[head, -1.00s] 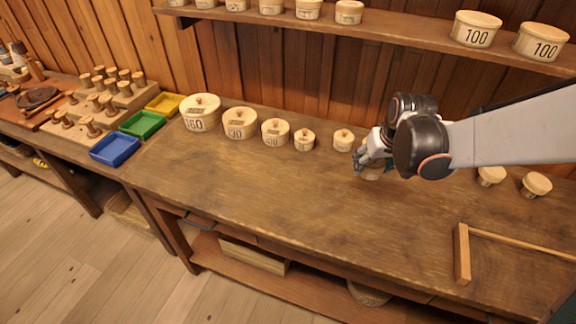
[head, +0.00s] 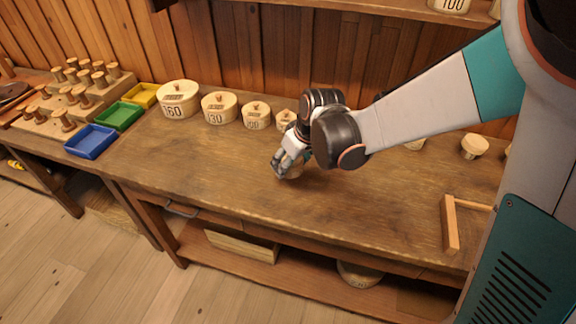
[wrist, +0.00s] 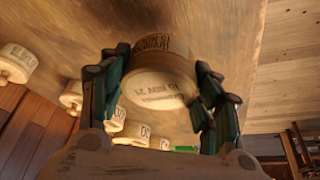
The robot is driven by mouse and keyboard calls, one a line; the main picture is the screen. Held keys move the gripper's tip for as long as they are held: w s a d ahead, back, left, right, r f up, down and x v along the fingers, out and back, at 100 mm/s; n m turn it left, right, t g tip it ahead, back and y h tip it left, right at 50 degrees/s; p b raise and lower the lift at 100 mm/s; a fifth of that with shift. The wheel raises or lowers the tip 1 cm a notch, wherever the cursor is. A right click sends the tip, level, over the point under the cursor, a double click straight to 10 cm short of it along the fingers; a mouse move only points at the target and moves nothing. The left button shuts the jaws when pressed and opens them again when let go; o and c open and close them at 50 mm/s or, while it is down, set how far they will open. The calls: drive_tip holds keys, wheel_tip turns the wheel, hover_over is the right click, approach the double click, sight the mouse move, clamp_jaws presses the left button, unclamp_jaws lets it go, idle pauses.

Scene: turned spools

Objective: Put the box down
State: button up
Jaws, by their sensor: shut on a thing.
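A small round wooden box with dark lettering on its side and lid (wrist: 158,70) sits between the fingers of my gripper (wrist: 165,82) in the wrist view. The fingers are shut on it from both sides. In the head view my gripper (head: 283,164) points down over the workbench (head: 220,165), in front of a row of round boxes. The held box (head: 295,172) shows there only partly, behind the fingers. It is low over the bench top; I cannot tell whether it touches the wood.
Blue tray (head: 91,142) is at left. The bench's front middle is clear.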

sight(287, 183)
drive_tip(key=shift+f+b, duration=1.1)
drive_tip(key=shift+f, duration=2.4)
drive_tip(key=shift+f, duration=0.2)
drive_tip(key=o, duration=1.1)
drive_tip(key=shift+c, duration=0.2)
drive_tip(key=shift+r, duration=0.15)
